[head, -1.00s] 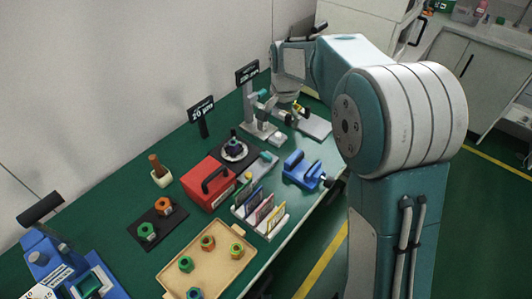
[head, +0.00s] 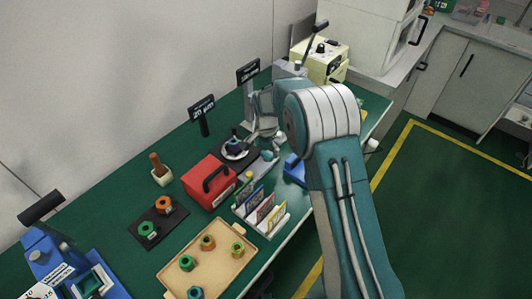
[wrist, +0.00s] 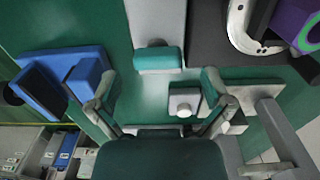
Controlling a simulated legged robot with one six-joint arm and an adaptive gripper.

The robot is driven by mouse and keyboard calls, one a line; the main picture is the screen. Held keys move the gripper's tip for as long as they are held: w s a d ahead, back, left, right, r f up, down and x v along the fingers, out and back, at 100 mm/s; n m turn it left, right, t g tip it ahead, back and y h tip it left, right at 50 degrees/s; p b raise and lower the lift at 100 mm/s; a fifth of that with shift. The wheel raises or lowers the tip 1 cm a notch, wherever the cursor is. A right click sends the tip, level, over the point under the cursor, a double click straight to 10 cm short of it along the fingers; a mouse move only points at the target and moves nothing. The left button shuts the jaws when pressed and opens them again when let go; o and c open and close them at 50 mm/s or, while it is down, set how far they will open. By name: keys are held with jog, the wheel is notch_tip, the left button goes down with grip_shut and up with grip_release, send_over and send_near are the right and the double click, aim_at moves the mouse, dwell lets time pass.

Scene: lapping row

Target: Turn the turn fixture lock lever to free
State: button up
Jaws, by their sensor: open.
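The turn fixture shows in the head view as a dark base with a pale round plate (head: 236,150); part of its white ring (wrist: 240,25) shows at the wrist view's upper right. A grey bar with a teal end (wrist: 158,60), which looks like the lock lever, lies beside the fixture; its teal end also shows in the head view (head: 268,156). I cannot read its lock position. My gripper (wrist: 158,92) is open and empty above the bench, with the teal end ahead between its fingers, apart from them. In the head view my gripper (head: 265,138) is partly hidden by my arm.
A blue vise (head: 294,168) stands close by on the right, also at left in the wrist view (wrist: 62,78). A red box (head: 208,184) and a card rack (head: 262,212) stand nearer. A sign (head: 202,110) stands behind. A tray (head: 225,268) holds several nuts.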

jog(key=shift+d+f, duration=0.1)
jog(key=shift+f, duration=0.9)
jog(key=c, duration=1.1)
jog(key=shift+n, duration=0.4)
jog(key=n, duration=0.3)
jog(key=shift+n, duration=0.4)
jog(key=n, duration=0.4)
jog(key=shift+n, duration=0.3)
jog(key=n, duration=0.4)
jog(key=shift+n, duration=0.3)
jog(key=n, duration=0.4)
